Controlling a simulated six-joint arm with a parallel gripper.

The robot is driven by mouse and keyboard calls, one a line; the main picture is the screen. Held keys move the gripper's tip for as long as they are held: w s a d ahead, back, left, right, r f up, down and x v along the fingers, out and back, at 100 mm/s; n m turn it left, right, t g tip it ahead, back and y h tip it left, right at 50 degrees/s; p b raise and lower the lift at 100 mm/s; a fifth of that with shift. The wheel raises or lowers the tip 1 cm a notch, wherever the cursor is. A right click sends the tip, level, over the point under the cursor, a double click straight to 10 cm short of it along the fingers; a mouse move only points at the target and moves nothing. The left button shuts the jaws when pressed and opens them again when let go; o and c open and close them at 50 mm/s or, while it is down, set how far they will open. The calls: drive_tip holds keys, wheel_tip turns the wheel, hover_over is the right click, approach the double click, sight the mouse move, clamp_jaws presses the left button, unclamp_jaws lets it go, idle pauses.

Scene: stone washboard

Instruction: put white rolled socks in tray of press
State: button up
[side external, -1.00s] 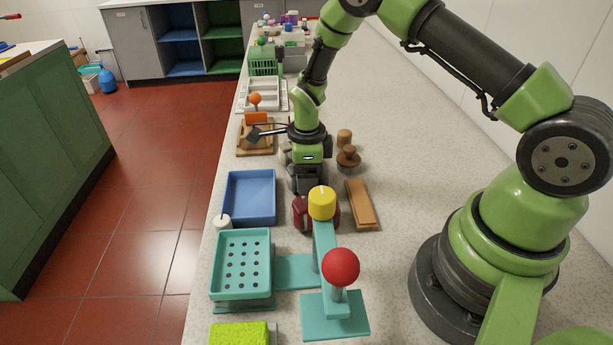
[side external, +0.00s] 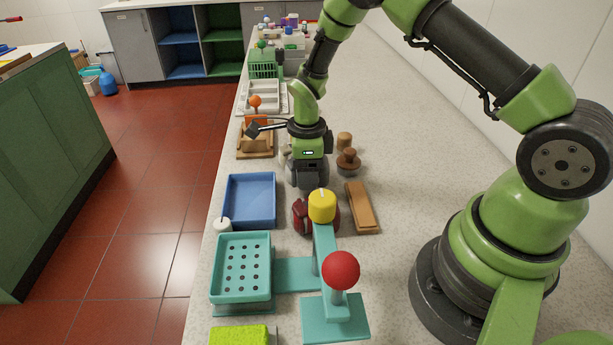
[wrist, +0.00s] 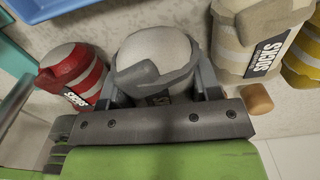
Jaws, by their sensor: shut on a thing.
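The white rolled socks (wrist: 155,62), a pale round bundle with a grey band, are between the fingers of my gripper (wrist: 157,80) in the wrist view. My gripper is shut on them. In the side view my gripper (side external: 306,180) is over the counter behind the red rolled socks, and the held socks are mostly hidden there. The press (side external: 323,260) is teal, with a yellow cap and a red ball. Its tray (side external: 242,268) is teal with rows of dark holes and looks empty, at the front left.
Red rolled socks (wrist: 75,72) are close left of the held socks; beige (wrist: 262,35) and yellow (wrist: 303,62) bundles are right. A blue tray (side external: 249,200) is beyond the press tray, with a small white object (side external: 222,225) between. A brown board (side external: 361,207) lies right.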

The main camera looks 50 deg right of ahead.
drive_tip(key=r, duration=0.7)
drive_tip(key=shift+a+r, duration=0.15)
drive_tip(key=shift+a, duration=0.15)
drive_tip(key=s+a+n, duration=0.3)
drive_tip(key=a+n, duration=0.6)
drive_tip(key=a, duration=0.2)
drive_tip(key=s+a+n, duration=0.3)
drive_tip(key=a+n, duration=0.6)
drive_tip(key=a, duration=0.2)
drive_tip(key=shift+d+f, duration=0.15)
drive_tip(key=shift+f, duration=1.05)
drive_tip(key=shift+d+f, duration=0.15)
drive_tip(key=shift+f, duration=1.05)
drive_tip(key=o, duration=1.1)
